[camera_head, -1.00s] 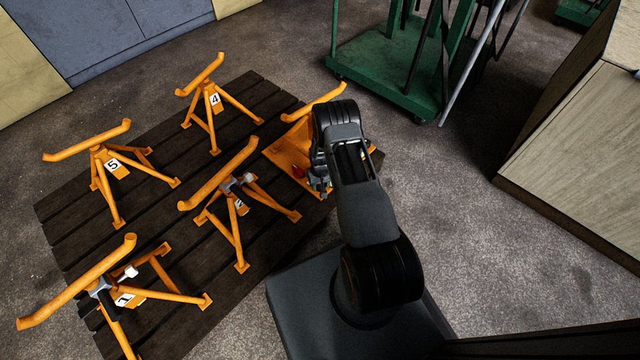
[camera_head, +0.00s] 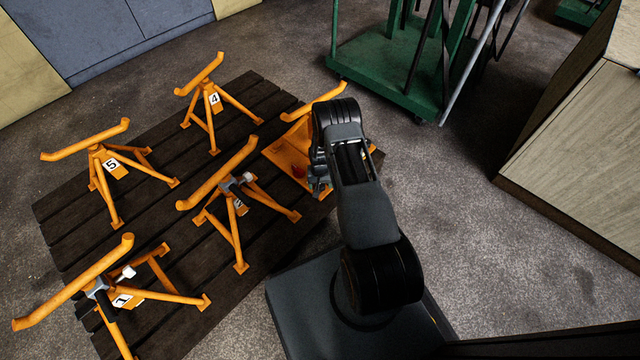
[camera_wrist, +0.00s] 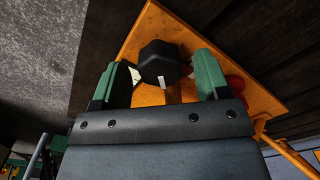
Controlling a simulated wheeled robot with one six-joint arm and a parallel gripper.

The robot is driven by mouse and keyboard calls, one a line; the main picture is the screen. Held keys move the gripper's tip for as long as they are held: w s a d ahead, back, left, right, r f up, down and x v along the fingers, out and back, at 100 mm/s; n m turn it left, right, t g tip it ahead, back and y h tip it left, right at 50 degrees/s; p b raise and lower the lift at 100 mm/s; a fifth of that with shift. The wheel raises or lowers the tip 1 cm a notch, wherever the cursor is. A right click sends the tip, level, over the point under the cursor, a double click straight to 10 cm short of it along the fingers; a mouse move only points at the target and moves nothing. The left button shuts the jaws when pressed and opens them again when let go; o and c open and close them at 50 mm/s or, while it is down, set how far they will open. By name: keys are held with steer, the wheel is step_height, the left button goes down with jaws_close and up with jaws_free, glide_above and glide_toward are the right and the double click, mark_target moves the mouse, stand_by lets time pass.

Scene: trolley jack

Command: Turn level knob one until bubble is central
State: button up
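A black, many-sided knob (camera_wrist: 160,62) stands on an orange plate (camera_wrist: 150,96) in the wrist view. I cannot read a number on it. My gripper (camera_wrist: 163,70) has its two green fingers spread on either side of the knob, with a small gap showing on each side. In the head view my gripper (camera_head: 319,184) is low over the orange plate (camera_head: 287,160), mostly hidden by my arm. A red part (camera_wrist: 237,83) lies just right of the right finger, partly hidden. No level bubble can be made out.
Several orange stands, among them number 5 (camera_head: 108,164), number 4 (camera_head: 212,98) and number 1 (camera_head: 125,297), stand on a dark slatted pallet (camera_head: 160,215). A green trolley (camera_head: 385,75) is behind my arm. A wooden cabinet (camera_head: 575,160) is at right.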

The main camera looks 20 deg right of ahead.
step_height(320, 180, up, 14)
steer(key=p, duration=0.5)
stand_by(0.3)
steer(key=shift+f, duration=0.15)
stand_by(0.4)
steer(key=s+a+r+n+t+p, duration=0.15)
steer(key=r+p, duration=0.45)
steer(key=r, duration=0.8)
steer(key=s+a+r+p, duration=0.15)
steer(key=r+p, duration=0.35)
steer(key=r, duration=0.9)
steer(key=s+a+r+n+p, duration=0.1)
steer(key=a+r+p, duration=0.35)
steer(key=r, duration=0.85)
steer(key=s+a+r+n+t+p, duration=0.1)
steer(key=s+r+p, duration=0.7)
steer(key=r, duration=0.5)
steer(key=s+a+r+n+t+p, duration=0.1)
steer(key=s+a+r+p, duration=0.1)
steer(key=s+r+p, duration=0.6)
steer(key=v, duration=0.6)
steer(key=shift+w+a+r, duration=0.15)
steer(key=shift+w+r, duration=0.1)
